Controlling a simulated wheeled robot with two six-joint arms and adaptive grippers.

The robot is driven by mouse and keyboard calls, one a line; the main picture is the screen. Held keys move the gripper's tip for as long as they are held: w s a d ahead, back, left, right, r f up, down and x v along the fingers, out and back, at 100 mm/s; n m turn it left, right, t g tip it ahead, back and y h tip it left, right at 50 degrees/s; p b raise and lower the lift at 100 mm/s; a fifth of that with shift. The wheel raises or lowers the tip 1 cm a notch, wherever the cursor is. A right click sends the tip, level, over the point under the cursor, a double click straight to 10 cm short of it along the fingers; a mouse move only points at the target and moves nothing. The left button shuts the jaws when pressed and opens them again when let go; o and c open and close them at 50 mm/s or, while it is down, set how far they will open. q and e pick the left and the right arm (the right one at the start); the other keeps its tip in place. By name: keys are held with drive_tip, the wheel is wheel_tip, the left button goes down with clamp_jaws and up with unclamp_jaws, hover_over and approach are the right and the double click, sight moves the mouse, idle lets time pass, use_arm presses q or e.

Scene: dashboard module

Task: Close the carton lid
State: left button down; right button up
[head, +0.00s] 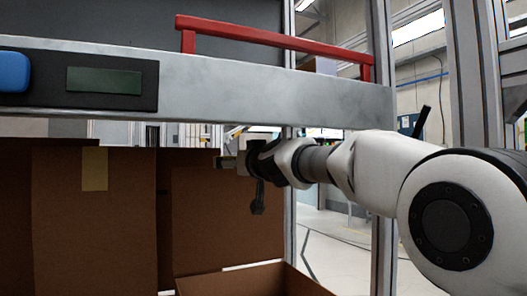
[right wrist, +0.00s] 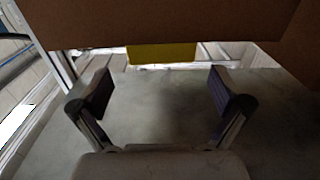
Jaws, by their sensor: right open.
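The brown cardboard carton shows in the head view as upright panels (head: 110,220) at the left and an open-topped part with a low edge (head: 250,281) at the bottom. A strip of tan tape (head: 94,169) hangs on one panel. My right gripper (head: 233,163) reaches in from the right in front of the panels, below the grey beam. In the right wrist view its two fingers (right wrist: 162,93) are spread with nothing between them. A cardboard flap (right wrist: 160,22) with yellow tape (right wrist: 161,53) lies just beyond the fingertips. Contact with it cannot be told. My left gripper is not in view.
A grey beam (head: 270,90) with a red handle (head: 270,36) and a dark display panel (head: 104,80) crosses above the carton. Metal posts (head: 290,200) stand behind my right gripper. Open floor (head: 340,250) shows at the right.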

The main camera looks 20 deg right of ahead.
drive_tip(key=w+p, duration=0.2)
drive_tip(key=w, duration=0.1)
drive_tip(key=w+r+p, duration=0.1)
drive_tip(key=w+p, duration=0.2)
drive_tip(key=shift+w+r, duration=0.2)
drive_tip(key=shift+w+a+f, duration=0.1)
drive_tip(key=shift+w, duration=0.2)
drive_tip(key=shift+s+a, duration=0.15)
drive_tip(key=shift+s, duration=0.1)
drive_tip(key=shift+c, duration=0.7)
drive_tip(key=c, duration=1.2)
